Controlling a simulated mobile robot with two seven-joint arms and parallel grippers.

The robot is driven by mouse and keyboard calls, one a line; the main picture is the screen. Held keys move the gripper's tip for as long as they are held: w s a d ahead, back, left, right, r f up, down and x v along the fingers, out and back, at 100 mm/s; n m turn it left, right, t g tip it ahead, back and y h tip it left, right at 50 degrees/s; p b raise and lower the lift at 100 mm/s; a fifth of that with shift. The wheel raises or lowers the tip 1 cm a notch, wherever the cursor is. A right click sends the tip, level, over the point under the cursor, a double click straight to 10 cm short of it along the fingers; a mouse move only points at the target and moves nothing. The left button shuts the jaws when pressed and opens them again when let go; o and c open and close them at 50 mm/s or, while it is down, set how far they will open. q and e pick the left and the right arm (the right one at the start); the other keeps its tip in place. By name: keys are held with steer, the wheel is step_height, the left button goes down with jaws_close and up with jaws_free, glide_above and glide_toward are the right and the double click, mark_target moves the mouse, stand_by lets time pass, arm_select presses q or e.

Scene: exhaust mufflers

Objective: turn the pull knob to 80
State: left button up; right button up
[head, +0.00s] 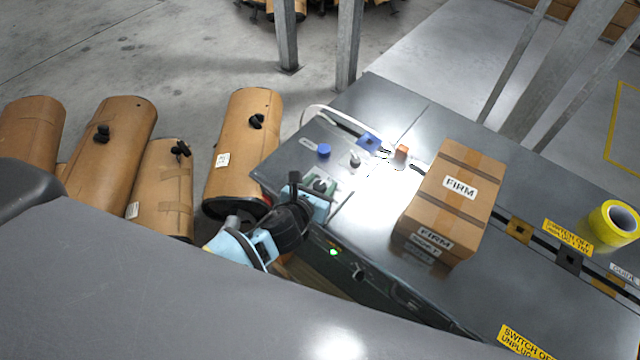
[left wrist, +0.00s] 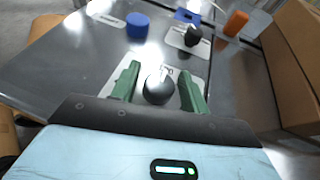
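A dark round knob (left wrist: 159,88) sits on a pale plate on the grey panel top, between the two green fingers of my left gripper (left wrist: 160,86). The fingers are open, one on each side of it, with a small gap showing on both sides. In the head view my left gripper (head: 318,190) is over the front left corner of the panel and partly covers this knob. A second dark knob (left wrist: 194,37) on a white plate is farther back; it also shows in the head view (head: 355,159). I cannot read any dial marks. My right gripper is not in view.
A blue round button (head: 323,151) and an orange block (head: 401,152) are behind the gripper. A cardboard box (head: 452,200) stands to the right, with yellow tape (head: 614,224) farther right.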

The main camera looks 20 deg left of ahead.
arm_select(q)
steer(key=c, duration=0.7)
steer(key=shift+n+y, duration=0.3)
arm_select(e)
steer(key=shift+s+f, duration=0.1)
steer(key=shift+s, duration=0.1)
arm_select(q)
steer(key=shift+d+n+y, duration=0.1)
steer(key=shift+n+y, duration=0.8)
steer(key=shift+y, duration=0.2)
steer(key=n+g+y, duration=0.1)
steer(key=n+y, duration=0.3)
steer(key=shift+n+g+y+b, duration=0.3)
steer(key=shift+n+g+y, duration=0.5)
steer(key=shift+n+y, duration=0.4)
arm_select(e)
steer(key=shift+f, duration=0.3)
arm_select(q)
steer(key=shift+y, duration=0.3)
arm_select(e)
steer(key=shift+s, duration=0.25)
arm_select(q)
steer(key=o, duration=1)
steer(key=shift+c, duration=0.2)
